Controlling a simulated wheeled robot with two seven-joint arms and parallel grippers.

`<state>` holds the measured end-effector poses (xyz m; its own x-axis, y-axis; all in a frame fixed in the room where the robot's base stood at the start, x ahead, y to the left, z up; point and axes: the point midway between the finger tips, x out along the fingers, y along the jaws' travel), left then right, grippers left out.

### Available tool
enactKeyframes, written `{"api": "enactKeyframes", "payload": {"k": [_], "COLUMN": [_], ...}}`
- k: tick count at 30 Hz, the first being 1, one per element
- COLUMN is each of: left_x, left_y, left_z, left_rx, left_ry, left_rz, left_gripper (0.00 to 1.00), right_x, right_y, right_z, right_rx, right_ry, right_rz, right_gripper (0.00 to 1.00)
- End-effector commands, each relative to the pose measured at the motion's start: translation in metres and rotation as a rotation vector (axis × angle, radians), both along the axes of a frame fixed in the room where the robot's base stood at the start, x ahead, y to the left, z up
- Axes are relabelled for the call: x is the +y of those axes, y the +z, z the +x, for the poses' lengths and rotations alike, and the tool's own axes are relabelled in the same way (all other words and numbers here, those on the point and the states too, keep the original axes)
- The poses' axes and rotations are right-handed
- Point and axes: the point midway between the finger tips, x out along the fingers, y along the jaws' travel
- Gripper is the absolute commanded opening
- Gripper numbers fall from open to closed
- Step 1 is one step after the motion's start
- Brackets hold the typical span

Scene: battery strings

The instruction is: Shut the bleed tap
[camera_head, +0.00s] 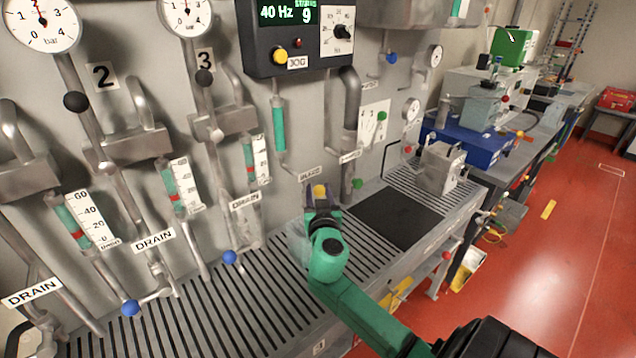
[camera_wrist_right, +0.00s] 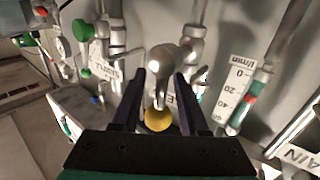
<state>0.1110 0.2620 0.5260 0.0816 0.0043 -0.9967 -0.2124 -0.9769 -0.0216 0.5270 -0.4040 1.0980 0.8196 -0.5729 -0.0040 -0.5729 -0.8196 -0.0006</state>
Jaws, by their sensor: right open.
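The bleed tap's yellow knob (camera_head: 319,190) shows at the panel's lower edge, beside a small label (camera_head: 310,174) that seems to read BLEED. My right gripper (camera_head: 322,187) is open, with a finger on either side of the knob. In the right wrist view the yellow knob (camera_wrist_right: 158,121) lies between the dark fingers (camera_wrist_right: 160,76), nearer the palm than the tips. A grey metal fitting (camera_wrist_right: 165,58) stands just beyond it. I cannot tell whether the fingers touch the knob. The tap's lever is mostly hidden. My left gripper is not in view.
Blue drain knobs (camera_head: 130,308) stick out on the left, above a slotted grate (camera_head: 215,315). A pump control box (camera_head: 290,35) hangs above. A thick grey pipe (camera_head: 349,120) and a green-tubed gauge (camera_head: 279,127) are close by. A black mat (camera_head: 398,217) lies right.

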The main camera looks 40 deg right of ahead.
Motion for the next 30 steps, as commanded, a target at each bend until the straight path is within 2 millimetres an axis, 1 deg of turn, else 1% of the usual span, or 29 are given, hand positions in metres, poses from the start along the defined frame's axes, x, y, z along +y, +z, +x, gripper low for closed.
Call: {"api": "enactKeyframes", "payload": {"k": [1, 3, 9, 10, 11, 12, 13, 14, 30], "left_x": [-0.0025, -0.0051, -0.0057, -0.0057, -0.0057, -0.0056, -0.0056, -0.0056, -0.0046], "left_y": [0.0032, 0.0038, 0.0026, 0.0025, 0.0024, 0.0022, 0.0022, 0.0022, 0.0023], "left_z": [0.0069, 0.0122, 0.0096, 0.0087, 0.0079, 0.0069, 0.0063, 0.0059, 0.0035], "left_rx": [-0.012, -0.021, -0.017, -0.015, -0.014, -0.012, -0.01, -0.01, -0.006], "left_ry": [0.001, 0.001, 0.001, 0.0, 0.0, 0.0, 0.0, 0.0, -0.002], "left_rz": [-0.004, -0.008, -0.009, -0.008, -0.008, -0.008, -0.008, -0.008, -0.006], "left_gripper": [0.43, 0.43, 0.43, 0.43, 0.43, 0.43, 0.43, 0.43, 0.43], "right_x": [-0.0029, -0.005, -0.0053, -0.0053, -0.0052, -0.0052, -0.0052, -0.0052, -0.0053], "right_y": [0.0018, 0.0006, -0.0009, -0.0009, -0.0009, -0.0009, -0.0008, -0.0007, 0.0021], "right_z": [0.004, 0.0066, 0.007, 0.007, 0.007, 0.007, 0.0069, 0.0069, 0.0068], "right_rx": [0.0, 0.001, 0.001, 0.001, 0.001, 0.001, 0.001, 0.001, -0.004], "right_ry": [0.0, -0.001, -0.001, 0.0, 0.0, 0.0, 0.0, -0.001, -0.001], "right_rz": [-0.002, -0.001, 0.001, 0.001, 0.001, 0.001, 0.001, 0.001, -0.003], "right_gripper": [0.43, 0.43, 0.43, 0.4, 0.28, 0.13, 0.01, 0.0, 0.0]}}
